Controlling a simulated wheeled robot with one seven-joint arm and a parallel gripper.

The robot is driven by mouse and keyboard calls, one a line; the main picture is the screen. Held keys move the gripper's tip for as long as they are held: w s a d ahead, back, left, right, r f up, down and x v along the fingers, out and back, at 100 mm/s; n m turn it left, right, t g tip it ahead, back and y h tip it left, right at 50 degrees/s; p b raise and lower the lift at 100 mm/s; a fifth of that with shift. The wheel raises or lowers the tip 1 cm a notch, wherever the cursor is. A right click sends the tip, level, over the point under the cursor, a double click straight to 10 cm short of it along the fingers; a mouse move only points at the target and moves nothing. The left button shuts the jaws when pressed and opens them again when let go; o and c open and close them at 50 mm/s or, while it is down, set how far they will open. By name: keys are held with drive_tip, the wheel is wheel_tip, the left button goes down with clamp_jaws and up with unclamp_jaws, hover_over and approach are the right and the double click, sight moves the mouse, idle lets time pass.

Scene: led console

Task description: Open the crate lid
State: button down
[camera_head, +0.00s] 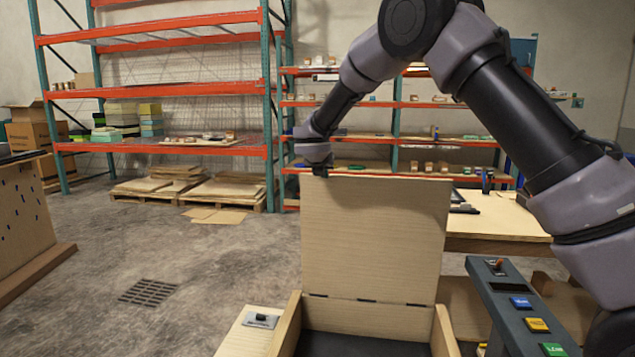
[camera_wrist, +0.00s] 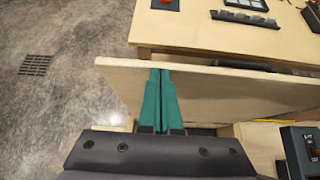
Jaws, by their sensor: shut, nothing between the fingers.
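The crate lid (camera_head: 375,235) is a pale wooden panel standing about upright on dark hinges at the back of the crate (camera_head: 288,325). The crate's dark interior shows below it, between two wooden side walls. My gripper (camera_head: 320,170) is at the lid's top left corner. In the wrist view, my gripper's teal fingers (camera_wrist: 160,75) are shut side by side with nothing between them. They lie across the lid's face (camera_wrist: 225,95), with tips near its upper edge. I cannot tell whether they touch it.
A console (camera_head: 522,310) with a switch and blue, yellow and green buttons stands right of the crate. A small switch plate (camera_head: 262,320) is on the left. A wooden table (camera_head: 495,222) is behind the lid. Shelves (camera_head: 160,90) line the wall; the left floor is open.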

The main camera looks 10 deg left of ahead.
drive_tip(key=shift+w, duration=2.65)
drive_tip(key=shift+s, duration=0.1)
